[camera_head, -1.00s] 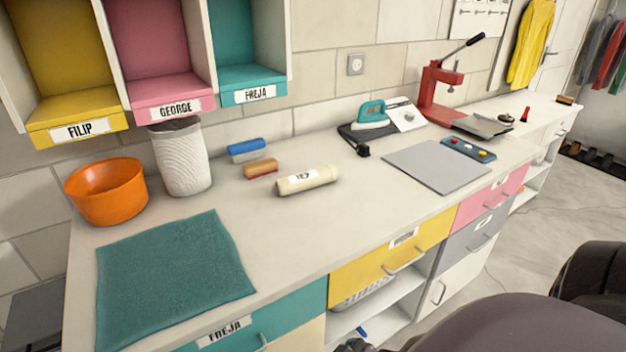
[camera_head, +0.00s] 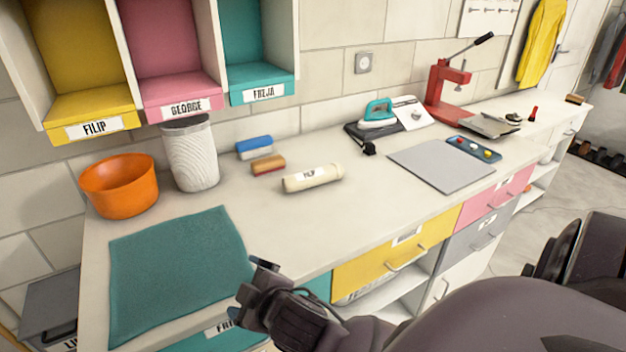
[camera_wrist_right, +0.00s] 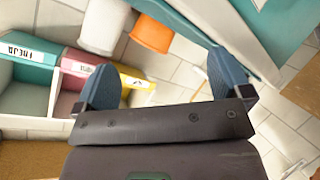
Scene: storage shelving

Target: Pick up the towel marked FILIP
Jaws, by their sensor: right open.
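A cream rolled towel-like bundle (camera_head: 312,178) with a small white label lies on the counter in the head view. The label's letters are too small to read surely. A teal towel (camera_head: 180,275) lies flat at the counter's front left, with no name visible on it. A yellow compartment (camera_head: 95,120) marked FILIP is on the wall at upper left. My right gripper (camera_head: 250,289) is at the counter's front edge, beside the teal towel's right side, well short of the cream roll. In the right wrist view its blue fingers (camera_wrist_right: 165,80) are apart and empty. My left gripper is out of view.
An orange bowl (camera_head: 119,186) and a white basket (camera_head: 190,155) stand at the back left. Blue (camera_head: 254,146) and brown (camera_head: 268,164) brushes lie behind the cream roll. An iron (camera_head: 377,115) and a red press (camera_head: 445,90) stand farther right. The counter in front of the roll is clear.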

